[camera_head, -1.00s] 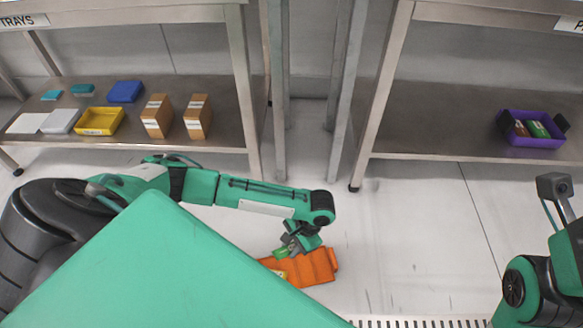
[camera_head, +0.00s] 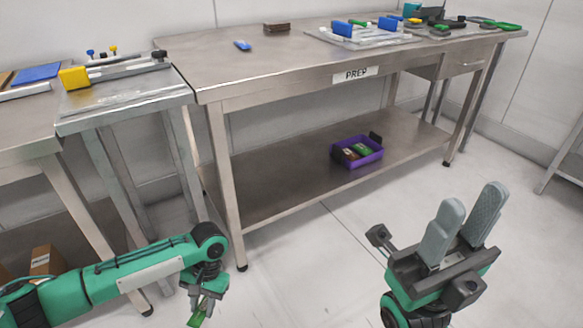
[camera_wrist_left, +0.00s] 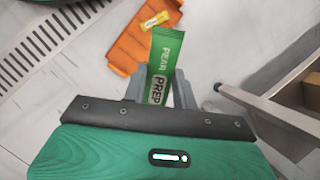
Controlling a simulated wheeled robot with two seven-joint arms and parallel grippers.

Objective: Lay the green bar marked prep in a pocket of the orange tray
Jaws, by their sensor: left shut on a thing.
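My left gripper (camera_head: 203,305) is at the lower left of the head view, pointing down. It is shut on the green bar (camera_wrist_left: 165,48), which reads PEAR and PREP in the left wrist view. The bar's lower end also shows in the head view (camera_head: 196,318). The orange tray (camera_wrist_left: 127,52) lies beyond the bar in the left wrist view, partly behind it, with a yellow bar (camera_wrist_left: 155,20) in one pocket. I cannot tell the height between bar and tray. The tray is outside the head view. My right gripper (camera_head: 472,202) is raised, empty, its grey fingers apart.
The PREP table (camera_head: 290,82) stands ahead, with a purple bin (camera_head: 372,158) of bars on its lower shelf. Another metal table (camera_head: 125,119) stands at left. A floor grate (camera_wrist_left: 50,38) lies left of the tray. Open floor (camera_head: 310,255) lies between my arms.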

